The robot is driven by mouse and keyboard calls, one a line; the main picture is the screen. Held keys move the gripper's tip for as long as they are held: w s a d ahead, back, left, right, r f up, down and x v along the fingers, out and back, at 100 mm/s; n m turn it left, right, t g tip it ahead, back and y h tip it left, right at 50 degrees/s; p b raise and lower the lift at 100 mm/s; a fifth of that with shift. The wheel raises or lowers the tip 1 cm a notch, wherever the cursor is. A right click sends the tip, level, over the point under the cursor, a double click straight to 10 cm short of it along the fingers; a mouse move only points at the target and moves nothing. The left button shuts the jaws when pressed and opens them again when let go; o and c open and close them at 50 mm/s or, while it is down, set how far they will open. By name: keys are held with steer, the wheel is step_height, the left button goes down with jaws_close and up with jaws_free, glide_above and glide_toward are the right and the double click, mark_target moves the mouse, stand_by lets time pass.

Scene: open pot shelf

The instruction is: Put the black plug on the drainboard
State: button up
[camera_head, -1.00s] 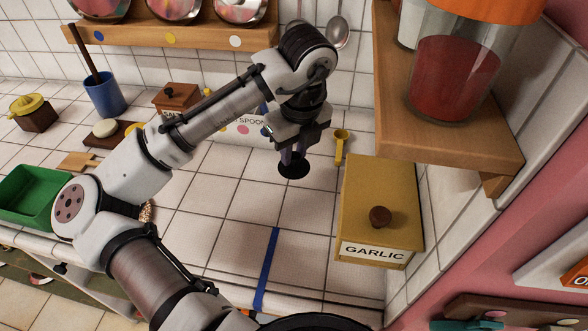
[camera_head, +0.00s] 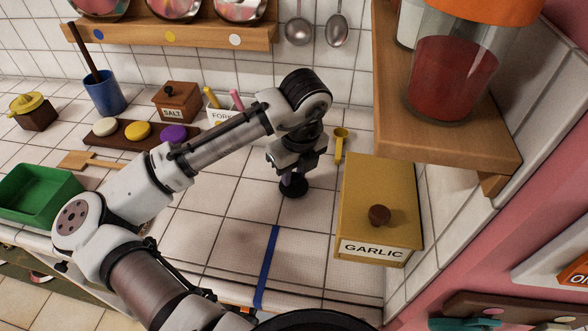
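The black plug (camera_head: 293,189) shows as a dark round disc directly below my gripper (camera_head: 294,176), left of the garlic box. My gripper points down and appears shut on the plug's upper part; the fingers are small and partly dark. I cannot tell whether the plug touches the tiles or hangs just above them. No separate drainboard can be made out; the white tiled counter (camera_head: 225,235) carries a blue strip (camera_head: 267,268) in front of the plug.
The yellow garlic box (camera_head: 378,205) stands close on the right, under a wooden shelf (camera_head: 450,150) with jars. A green bin (camera_head: 40,195) and a wooden board (camera_head: 108,141) with coloured discs are left. Tiles around the blue strip are clear.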

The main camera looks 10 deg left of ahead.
steer(key=o, duration=0.4)
steer(key=shift+r, duration=0.1)
